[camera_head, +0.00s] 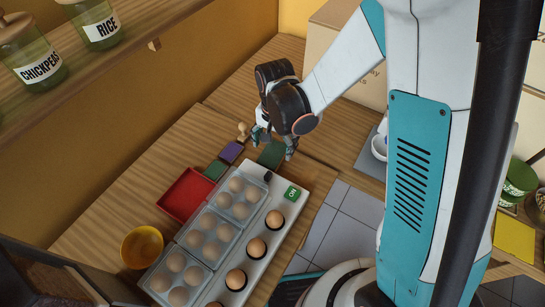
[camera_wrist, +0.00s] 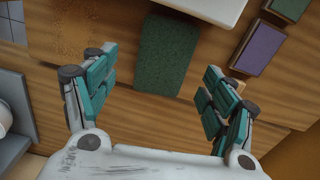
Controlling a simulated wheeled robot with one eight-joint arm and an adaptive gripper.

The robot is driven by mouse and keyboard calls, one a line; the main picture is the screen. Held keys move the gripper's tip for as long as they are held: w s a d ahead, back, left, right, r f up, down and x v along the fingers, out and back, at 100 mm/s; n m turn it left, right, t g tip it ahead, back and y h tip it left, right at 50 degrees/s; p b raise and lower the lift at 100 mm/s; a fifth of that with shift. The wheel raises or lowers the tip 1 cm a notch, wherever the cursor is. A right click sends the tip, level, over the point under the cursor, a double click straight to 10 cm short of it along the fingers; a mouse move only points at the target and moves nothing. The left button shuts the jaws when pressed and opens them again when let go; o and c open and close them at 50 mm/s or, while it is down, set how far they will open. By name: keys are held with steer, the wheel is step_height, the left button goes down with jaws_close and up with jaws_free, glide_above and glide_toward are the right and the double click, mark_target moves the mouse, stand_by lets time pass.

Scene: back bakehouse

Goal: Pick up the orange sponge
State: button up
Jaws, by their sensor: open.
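I can make out no orange sponge in either view. A dark green pad (camera_head: 270,154) lies on the wooden counter just past the end of the egg unit. It also shows in the wrist view (camera_wrist: 164,55), between and ahead of my fingers. My gripper (camera_head: 275,145) is open and empty above this pad. In the wrist view its two fingers (camera_wrist: 155,85) stand wide apart, one on each side of the pad, touching nothing that I can see. A purple sponge-like block (camera_head: 231,152) lies beside the pad, also in the wrist view (camera_wrist: 259,50).
A smaller green block (camera_head: 215,170) lies by the purple one. A red tray (camera_head: 187,194), a yellow bowl (camera_head: 142,247) and a white unit (camera_head: 266,236) with eggs stand nearby. A small wooden piece (camera_head: 242,130) stands behind the pad. A jar shelf (camera_head: 110,62) overhangs the left.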

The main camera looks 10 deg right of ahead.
mark_target(274, 151)
steer(key=f, duration=0.1)
steer(key=f+b, duration=0.1)
steer(key=f, duration=0.1)
steer(key=f+b, duration=0.1)
steer(key=f, duration=0.1)
steer(key=shift+w, duration=0.25)
steer(key=shift+r, duration=0.1)
steer(key=c, duration=0.8)
